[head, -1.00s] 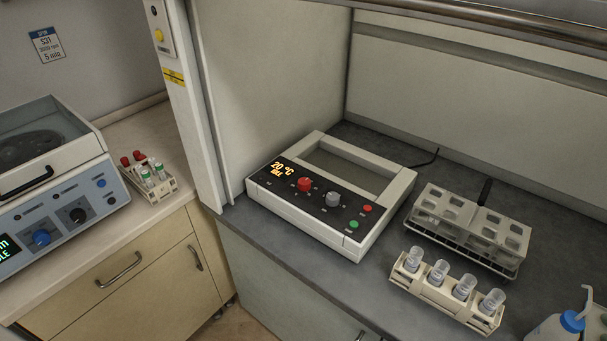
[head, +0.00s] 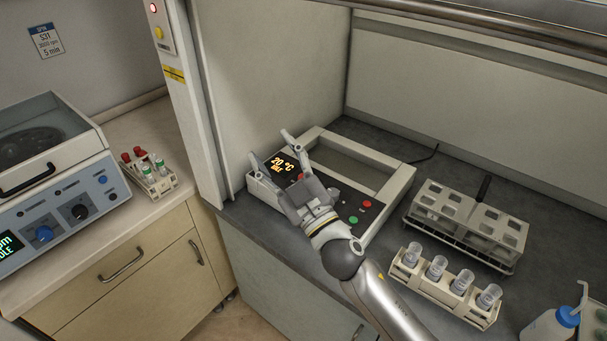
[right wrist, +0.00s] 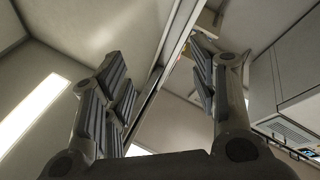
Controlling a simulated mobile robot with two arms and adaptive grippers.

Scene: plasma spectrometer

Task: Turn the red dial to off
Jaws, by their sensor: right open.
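The hot-plate-like device (head: 397,190) stands on the grey bench, with a lit display (head: 282,164) reading 20 °C above a smaller line. Its red dial (head: 300,177) is almost wholly hidden behind my right gripper; only a sliver of red shows, so its setting cannot be read. My right gripper (head: 271,146) is open and empty over the panel's left part, its fingers pointing up and left. I cannot tell whether it touches the dial. My left gripper is not in view.
Red and green buttons (head: 353,220) show right of my gripper. A vial rack (head: 440,285), a grey tube rack (head: 470,220) and a wash bottle (head: 550,328) stand to the right. A white post (head: 200,110) rises left of the device.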

